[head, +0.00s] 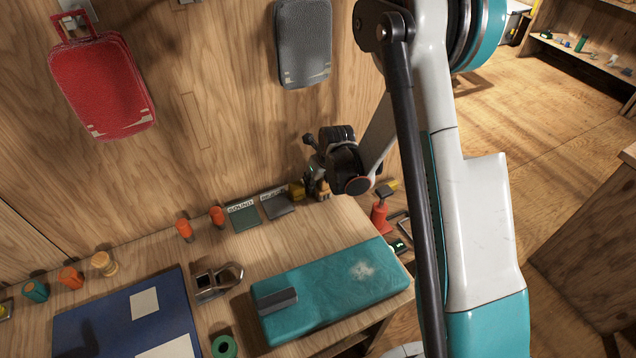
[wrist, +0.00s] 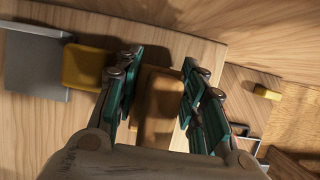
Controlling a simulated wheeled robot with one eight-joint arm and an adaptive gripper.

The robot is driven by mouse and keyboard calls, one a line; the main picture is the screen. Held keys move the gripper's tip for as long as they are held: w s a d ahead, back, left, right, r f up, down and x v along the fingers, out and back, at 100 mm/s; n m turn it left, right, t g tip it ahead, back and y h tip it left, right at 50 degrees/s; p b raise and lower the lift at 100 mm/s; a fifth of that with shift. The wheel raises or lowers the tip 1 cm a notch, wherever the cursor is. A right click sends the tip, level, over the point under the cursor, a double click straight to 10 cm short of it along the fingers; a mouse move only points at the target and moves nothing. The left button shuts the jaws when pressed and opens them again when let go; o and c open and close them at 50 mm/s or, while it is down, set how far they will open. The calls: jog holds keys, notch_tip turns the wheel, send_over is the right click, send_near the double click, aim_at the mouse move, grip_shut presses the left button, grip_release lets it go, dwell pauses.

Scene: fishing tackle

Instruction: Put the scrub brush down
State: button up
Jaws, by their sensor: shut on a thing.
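The scrub brush (wrist: 160,105) shows in the wrist view as a brown block between the two teal fingers of my gripper (wrist: 158,72). The fingers are shut on its sides. In the head view, my gripper (head: 316,178) is low over the back right part of the wooden workbench (head: 325,228), near the wall. The brush is mostly hidden there by the gripper and the wrist. I cannot tell whether its underside touches the bench.
A yellow block (wrist: 84,68) and a grey slab (wrist: 35,66) lie left of the brush in the wrist view. Two labelled dark plates (head: 243,218) lie beside my gripper in the head view. A red tool (head: 380,214) stands right. A teal case (head: 335,290) lies in front.

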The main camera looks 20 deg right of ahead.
jog(key=o, duration=0.7)
